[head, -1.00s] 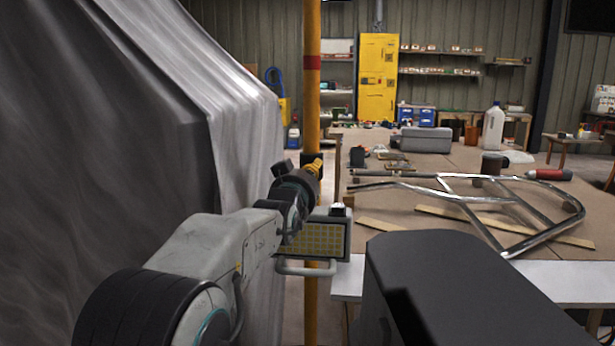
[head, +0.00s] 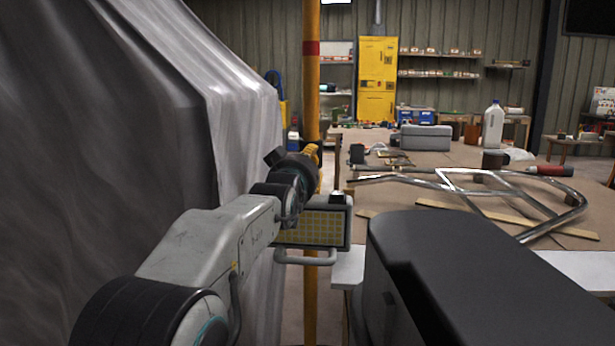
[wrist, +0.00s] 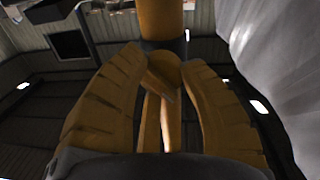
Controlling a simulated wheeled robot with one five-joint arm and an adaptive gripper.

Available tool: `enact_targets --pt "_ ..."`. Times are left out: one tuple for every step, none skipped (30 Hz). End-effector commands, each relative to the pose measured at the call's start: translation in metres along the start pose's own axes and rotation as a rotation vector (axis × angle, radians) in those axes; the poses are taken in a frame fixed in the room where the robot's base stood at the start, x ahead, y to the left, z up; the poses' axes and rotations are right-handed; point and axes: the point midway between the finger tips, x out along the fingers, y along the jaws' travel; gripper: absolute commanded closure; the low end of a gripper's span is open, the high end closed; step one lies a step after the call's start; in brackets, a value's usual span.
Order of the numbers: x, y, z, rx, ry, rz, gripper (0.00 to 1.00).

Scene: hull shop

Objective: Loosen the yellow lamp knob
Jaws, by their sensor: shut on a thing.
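The lamp (head: 311,229), a boxy work light with a yellow gridded face and a grey bar handle, hangs on an upright yellow pole (head: 312,80) with a red band. My gripper (head: 314,152) is at the pole, just above the lamp. In the wrist view its two ribbed yellow fingers (wrist: 165,68) are closed on the round yellow lamp knob (wrist: 164,66). The knob sits below a dark collar on the pole. In the head view my wrist and fingers hide the knob.
A large grey draped cover (head: 120,110) fills the left, close to my arm. At the right a workbench (head: 400,205) carries a bent metal tube frame (head: 470,190), wood strips, a grey case (head: 425,138) and a white jug (head: 493,126).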

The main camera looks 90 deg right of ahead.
Motion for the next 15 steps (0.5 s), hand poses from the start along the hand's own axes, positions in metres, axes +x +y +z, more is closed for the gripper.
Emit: enact_targets --pt "-0.0008 -0.0007 -0.0012 -0.036 0.018 0.002 0.94" --pt "-0.0008 -0.0008 -0.0018 -0.060 0.021 0.002 0.94" --pt "-0.0007 -0.0008 -0.0027 -0.091 0.024 0.003 0.94" --pt "-0.0007 -0.0010 -0.0031 -0.114 0.026 0.003 0.94" --pt "-0.0007 -0.0011 -0.0033 -0.136 0.028 0.004 0.94" --pt "-0.0007 -0.0013 -0.0035 -0.165 0.031 0.005 0.94" --pt "-0.0007 -0.0015 -0.0036 -0.186 0.033 0.005 0.94" --pt "-0.0007 -0.0017 -0.0037 -0.207 0.034 0.005 0.94" --pt "-0.0007 -0.0019 -0.0038 -0.233 0.037 0.006 0.94" --pt "-0.0008 -0.0021 -0.0039 -0.250 0.039 0.007 0.94" --pt "-0.0008 -0.0023 -0.0040 -0.269 0.041 0.007 0.94" --pt "-0.0008 -0.0025 -0.0041 -0.290 0.043 0.008 0.94" --pt "-0.0008 -0.0027 -0.0043 -0.305 0.044 0.009 0.94" --pt "-0.0008 -0.0029 -0.0043 -0.319 0.046 0.009 0.94" --pt "-0.0008 -0.0031 -0.0043 -0.337 0.047 0.009 0.94"
